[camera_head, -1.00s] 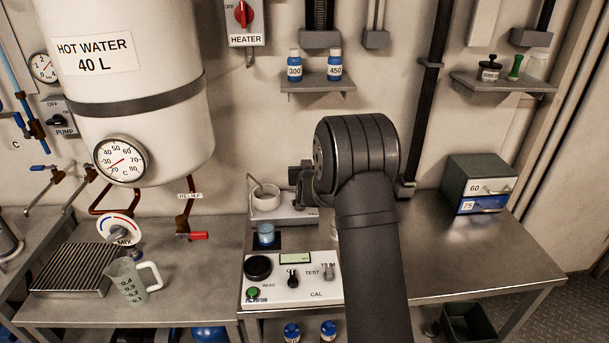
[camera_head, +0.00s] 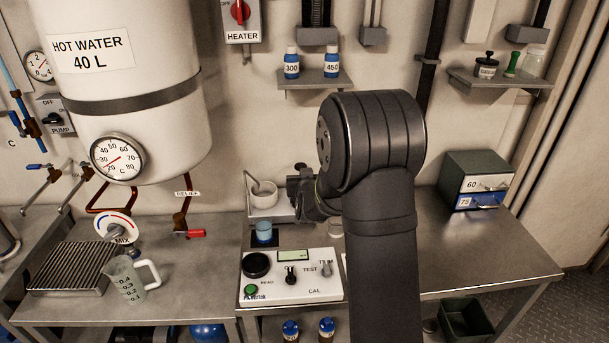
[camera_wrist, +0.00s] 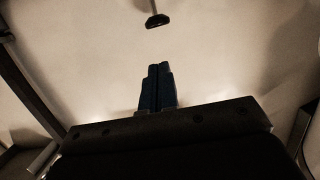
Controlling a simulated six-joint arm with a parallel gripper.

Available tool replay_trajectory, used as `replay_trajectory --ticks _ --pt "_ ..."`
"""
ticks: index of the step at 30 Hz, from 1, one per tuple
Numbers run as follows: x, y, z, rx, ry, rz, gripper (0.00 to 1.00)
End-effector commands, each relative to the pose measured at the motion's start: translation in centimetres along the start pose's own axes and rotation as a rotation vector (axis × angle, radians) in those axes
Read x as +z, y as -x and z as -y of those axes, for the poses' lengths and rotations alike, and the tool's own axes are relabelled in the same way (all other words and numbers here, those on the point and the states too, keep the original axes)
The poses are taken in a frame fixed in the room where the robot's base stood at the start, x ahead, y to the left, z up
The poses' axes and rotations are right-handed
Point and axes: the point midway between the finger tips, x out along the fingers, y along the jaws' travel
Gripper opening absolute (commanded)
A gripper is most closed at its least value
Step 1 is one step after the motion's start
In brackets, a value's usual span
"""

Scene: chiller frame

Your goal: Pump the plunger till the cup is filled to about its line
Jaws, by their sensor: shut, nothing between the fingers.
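My gripper shows in the wrist view with its two dark blue fingers (camera_wrist: 157,88) together and nothing between them. In the head view my gripper (camera_head: 297,185) is beside the pale bowl (camera_head: 263,199) with a curved handle or spout; its fingertips are hard to make out. A dark round knob on a thin stem (camera_wrist: 157,21) is ahead of the fingers in the wrist view, apart from them; I cannot tell whether it is the plunger. A small cup with blue contents (camera_head: 264,233) stands on a dark pad. A pale clear vessel (camera_head: 335,228) is partly hidden by my arm. No fill line is readable.
The tester panel (camera_head: 315,291) with knobs lies in front of the blue cup. A measuring jug (camera_head: 130,280) stands at left beside a ribbed drain tray (camera_head: 75,268). Blue-labelled bottles (camera_head: 291,64) stand on a wall shelf. The bench at right (camera_head: 470,250) is mostly clear.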

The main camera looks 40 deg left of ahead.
Motion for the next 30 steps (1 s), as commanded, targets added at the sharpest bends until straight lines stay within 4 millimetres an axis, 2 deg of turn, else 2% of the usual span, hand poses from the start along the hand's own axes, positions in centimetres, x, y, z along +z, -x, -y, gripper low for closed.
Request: replay_trajectory --ticks 11,20,30 --pt "-0.1 0.0 0.0 0.0 0.0 0.0 0.0" --pt "-3.4 0.8 -0.1 0.0 0.0 0.002 0.0" --pt "-3.4 0.6 -0.1 0.0 0.001 0.004 0.0"
